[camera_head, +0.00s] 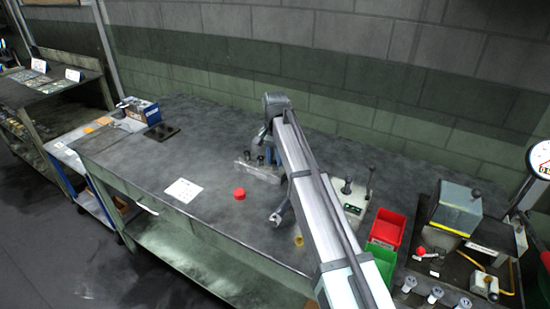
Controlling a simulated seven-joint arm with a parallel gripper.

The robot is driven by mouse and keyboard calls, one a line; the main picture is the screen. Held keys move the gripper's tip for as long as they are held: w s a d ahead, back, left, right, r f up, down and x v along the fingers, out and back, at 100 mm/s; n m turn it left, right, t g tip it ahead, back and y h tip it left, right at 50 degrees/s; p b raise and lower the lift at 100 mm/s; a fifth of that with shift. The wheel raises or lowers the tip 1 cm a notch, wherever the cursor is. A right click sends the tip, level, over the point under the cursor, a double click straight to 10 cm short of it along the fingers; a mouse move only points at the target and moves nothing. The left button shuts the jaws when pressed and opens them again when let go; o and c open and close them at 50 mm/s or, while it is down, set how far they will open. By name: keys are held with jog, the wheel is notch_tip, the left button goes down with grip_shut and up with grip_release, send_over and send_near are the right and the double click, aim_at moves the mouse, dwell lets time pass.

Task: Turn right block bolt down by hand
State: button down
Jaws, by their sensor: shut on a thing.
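A grey metal block (246,166) sits on the bench, in the upper middle of the view. Dark bolts (247,156) stand upright along its top. My gripper (269,153) points down at the block's right end and is shut there on the right block bolt. The fingertips and that bolt are small and partly hidden by my arm, so the bolt's height in the block cannot be told. A grey wrench (277,216) shows beside my arm, nearer the front edge, its open jaw pointing left.
A red round cap (239,194) and a white sheet (183,191) lie on the bench (150,175). Right of my arm are a control box with levers (349,195), red (387,228) and green (381,259) bins and a machine (456,207). The bench's left part is mostly clear.

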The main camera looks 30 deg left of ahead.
aim_at(275, 163)
jog(key=c, duration=0.9)
grip_release()
notch_tip(275, 163, up, 14)
jog(key=shift+f, duration=0.15)
